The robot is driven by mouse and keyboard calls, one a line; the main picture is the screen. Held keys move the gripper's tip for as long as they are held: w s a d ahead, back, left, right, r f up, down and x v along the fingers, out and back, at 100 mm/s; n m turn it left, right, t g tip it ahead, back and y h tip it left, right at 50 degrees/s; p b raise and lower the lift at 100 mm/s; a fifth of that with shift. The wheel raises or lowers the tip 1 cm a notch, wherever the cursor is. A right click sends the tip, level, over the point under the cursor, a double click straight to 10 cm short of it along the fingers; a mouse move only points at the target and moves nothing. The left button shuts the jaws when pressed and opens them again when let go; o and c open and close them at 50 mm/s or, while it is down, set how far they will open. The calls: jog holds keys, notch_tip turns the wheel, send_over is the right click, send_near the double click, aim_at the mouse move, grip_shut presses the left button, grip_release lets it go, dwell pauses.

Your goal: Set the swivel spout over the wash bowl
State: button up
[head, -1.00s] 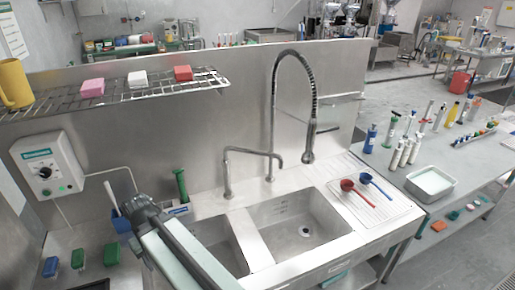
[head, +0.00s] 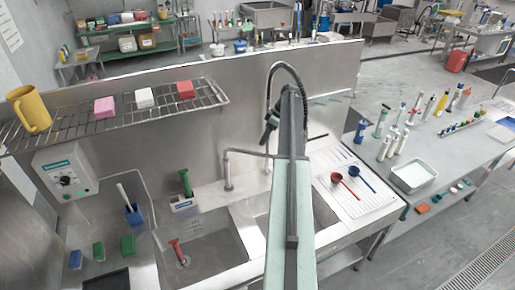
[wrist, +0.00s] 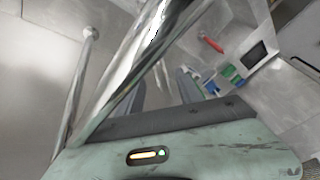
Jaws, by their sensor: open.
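The swivel spout (head: 246,153) is a thin chrome pipe rising behind the sink and bending right. Its outer end is hidden behind my arm in the head view. The sink has a left bowl (head: 212,250), with a red brush in it, and a right bowl (head: 326,213), partly hidden by my arm; neither is labelled as the wash bowl. My gripper (wrist: 161,92) is open in the wrist view, its grey fingers partly covered by a large chrome pipe (wrist: 145,60) crossing close in front. I cannot tell whether this pipe lies between the fingers or touches them.
The tall spring-hose tap (head: 270,100) stands beside my arm. A wire shelf (head: 130,108) hangs at back left. Bottles and a white tub (head: 412,178) stand on the right bench.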

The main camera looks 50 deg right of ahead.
jog(key=b+x, duration=0.6)
jog(key=x, duration=0.2)
jog(key=shift+b, duration=0.35)
jog(key=shift+r, duration=0.1)
grip_shut()
dwell(0.8)
